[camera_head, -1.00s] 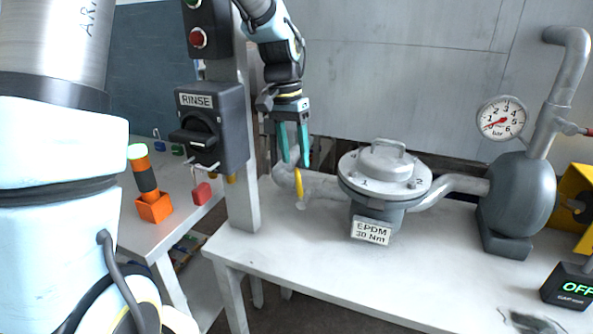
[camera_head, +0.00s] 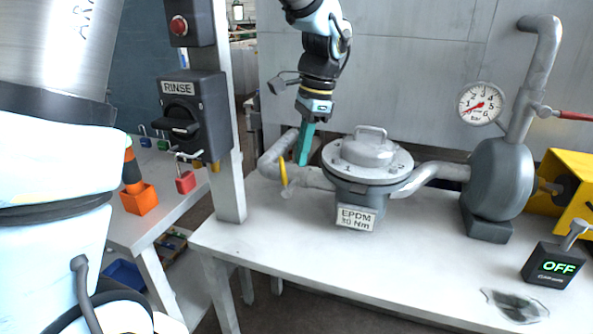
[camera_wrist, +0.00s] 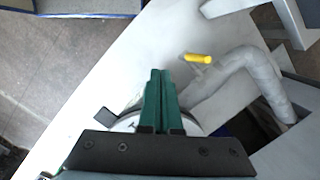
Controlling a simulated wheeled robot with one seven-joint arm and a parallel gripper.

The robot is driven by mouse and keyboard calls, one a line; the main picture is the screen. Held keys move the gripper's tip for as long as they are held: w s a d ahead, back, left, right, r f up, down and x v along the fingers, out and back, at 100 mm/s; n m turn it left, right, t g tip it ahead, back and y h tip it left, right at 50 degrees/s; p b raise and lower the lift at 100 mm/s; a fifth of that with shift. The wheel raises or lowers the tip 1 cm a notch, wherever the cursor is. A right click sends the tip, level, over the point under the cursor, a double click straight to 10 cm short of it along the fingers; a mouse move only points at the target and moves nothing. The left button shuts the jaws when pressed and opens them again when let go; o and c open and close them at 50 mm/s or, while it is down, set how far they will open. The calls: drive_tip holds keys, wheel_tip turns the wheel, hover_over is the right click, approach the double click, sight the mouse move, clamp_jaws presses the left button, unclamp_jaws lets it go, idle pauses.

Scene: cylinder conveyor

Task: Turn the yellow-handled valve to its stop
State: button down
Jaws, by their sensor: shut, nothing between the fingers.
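The yellow valve handle (camera_head: 283,172) stands on the grey pipe left of the filter housing, nearly upright in the head view. In the wrist view the yellow handle (camera_wrist: 198,58) lies beyond the fingertips and to their right, by the pipe. My gripper (camera_head: 302,163) has its teal fingers together and empty, pointing down just right of the handle, with a gap showing. In the wrist view my gripper (camera_wrist: 160,72) shows both green fingers side by side. The valve body under the handle is too small to make out.
The round lidded housing (camera_head: 345,187) stands close to the right of my fingers. The grey post with the RINSE switch (camera_head: 195,115) is on the left. A pressure gauge (camera_head: 481,104) and pump (camera_head: 497,180) are farther right.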

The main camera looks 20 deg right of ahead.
drive_tip(key=s+d+r+m+t+y+b, duration=0.25)
drive_tip(key=s+d+m+t, duration=0.25)
drive_tip(key=m, duration=0.5)
drive_tip(key=p, duration=0.1)
approach(286, 175)
wheel_tip(286, 175, down, 4)
drive_tip(key=shift+w+a+f+t+p, duration=0.2)
drive_tip(key=shift+w+a+p, duration=0.15)
drive_tip(key=shift+w+a, duration=0.2)
drive_tip(key=shift+w+a+f+t+p, duration=0.2)
drive_tip(key=shift+w+a+p, duration=0.1)
drive_tip(key=shift+w+a, duration=0.3)
drive_tip(key=shift+w+r, duration=0.15)
drive_tip(key=shift+w+a+g+h+p, duration=0.15)
drive_tip(key=shift+g+h+p, duration=0.2)
drive_tip(key=shift+p, duration=0.15)
